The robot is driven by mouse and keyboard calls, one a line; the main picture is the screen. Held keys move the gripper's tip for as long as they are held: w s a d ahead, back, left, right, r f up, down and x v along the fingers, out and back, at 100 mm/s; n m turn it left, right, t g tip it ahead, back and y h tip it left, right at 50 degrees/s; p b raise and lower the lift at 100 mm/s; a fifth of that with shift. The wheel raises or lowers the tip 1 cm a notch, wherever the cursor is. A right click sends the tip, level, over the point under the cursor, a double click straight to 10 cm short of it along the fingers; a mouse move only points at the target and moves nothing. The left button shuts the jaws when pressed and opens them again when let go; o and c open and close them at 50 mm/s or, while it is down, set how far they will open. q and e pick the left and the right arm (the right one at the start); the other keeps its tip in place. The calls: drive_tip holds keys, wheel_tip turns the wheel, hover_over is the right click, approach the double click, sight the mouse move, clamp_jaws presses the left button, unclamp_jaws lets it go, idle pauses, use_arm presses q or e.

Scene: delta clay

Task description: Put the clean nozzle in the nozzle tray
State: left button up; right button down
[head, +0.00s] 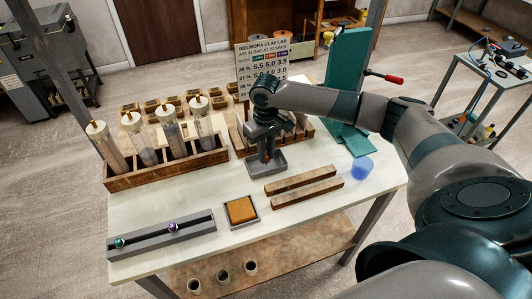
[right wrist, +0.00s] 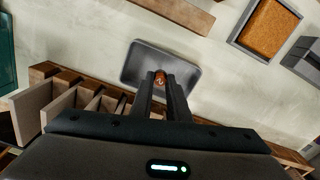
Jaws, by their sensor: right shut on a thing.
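My right gripper (head: 268,156) reaches down over the small grey tray (head: 279,168) near the middle of the table. In the right wrist view, the right gripper's fingers (right wrist: 162,84) are shut on a small copper-coloured nozzle (right wrist: 160,76). The nozzle shows at the fingertips, and most of it is hidden between them. The grey tray also shows in the right wrist view (right wrist: 135,66), with its raised rim around the fingertips. The nozzle is over the tray's inside; I cannot tell whether it touches the floor of the tray. My left gripper is not in view.
A wooden rack (head: 165,172) with several clear tubes stands at left. A brown sponge (head: 240,210), two wooden strips (head: 305,196) and a grey rail (head: 160,236) with two balls lie in front.

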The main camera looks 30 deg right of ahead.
idle(0.3)
drive_tip(key=c, duration=1.6)
unclamp_jaws()
drive_tip(key=shift+r, duration=0.1)
drive_tip(key=shift+r, duration=0.5)
drive_tip(key=shift+r+b, duration=2.4)
drive_tip(key=shift+r, duration=5.7)
